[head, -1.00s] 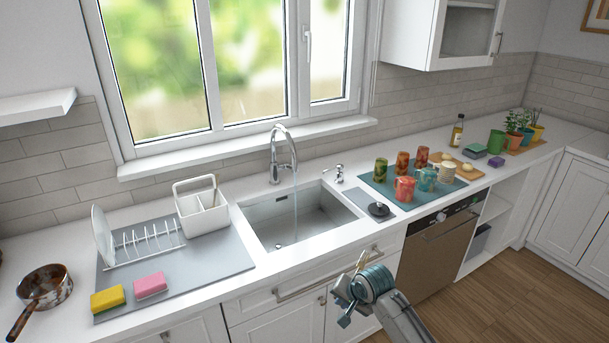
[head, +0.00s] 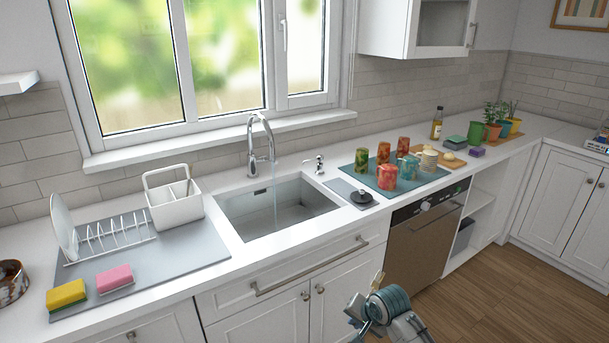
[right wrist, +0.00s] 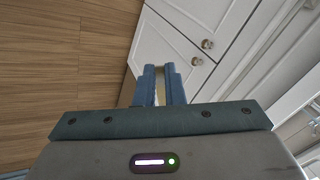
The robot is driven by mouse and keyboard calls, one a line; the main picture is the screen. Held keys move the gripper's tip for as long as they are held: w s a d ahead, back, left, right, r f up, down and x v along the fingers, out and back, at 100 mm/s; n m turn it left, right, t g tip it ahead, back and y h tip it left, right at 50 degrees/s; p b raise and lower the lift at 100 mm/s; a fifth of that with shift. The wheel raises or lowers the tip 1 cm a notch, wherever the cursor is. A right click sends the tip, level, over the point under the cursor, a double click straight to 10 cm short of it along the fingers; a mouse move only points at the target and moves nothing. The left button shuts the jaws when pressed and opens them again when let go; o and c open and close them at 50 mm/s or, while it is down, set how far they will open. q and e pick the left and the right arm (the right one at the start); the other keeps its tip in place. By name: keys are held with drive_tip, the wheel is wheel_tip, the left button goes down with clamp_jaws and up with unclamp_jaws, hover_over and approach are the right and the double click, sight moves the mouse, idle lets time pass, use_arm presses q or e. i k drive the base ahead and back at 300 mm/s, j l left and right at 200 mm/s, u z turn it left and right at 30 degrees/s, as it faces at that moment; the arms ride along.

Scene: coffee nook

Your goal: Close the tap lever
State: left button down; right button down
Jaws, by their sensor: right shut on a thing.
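The chrome tap (head: 252,140) stands behind the sink, with its curved spout over the basin. A thin stream of water falls from it into the sink (head: 238,222). The tap's small lever (head: 264,158) seems to be on the right of its body, too small to tell its exact angle. My right gripper (head: 377,284) is low in front of the cabinets, well apart from the tap. In the right wrist view its blue fingers (right wrist: 160,84) are close together on a small pale thing that I cannot identify. My left gripper is not in view.
A white caddy (head: 173,208), dish rack (head: 110,240) and two sponges (head: 115,278) are left of the sink. A soap dispenser (head: 319,165), a black round item (head: 361,197) and several cups on a blue mat (head: 410,189) are to the right. Wooden floor is clear.

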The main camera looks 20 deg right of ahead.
sight(265, 159)
drive_tip(key=i+l+z, duration=0.15)
drive_tip(key=z, duration=0.25)
drive_tip(key=i+l+z, duration=0.1)
drive_tip(key=z, duration=0.35)
drive_tip(key=i+l+z, duration=0.1)
drive_tip(key=z, duration=0.3)
drive_tip(key=i+j, duration=0.05)
drive_tip(key=i, duration=0.05)
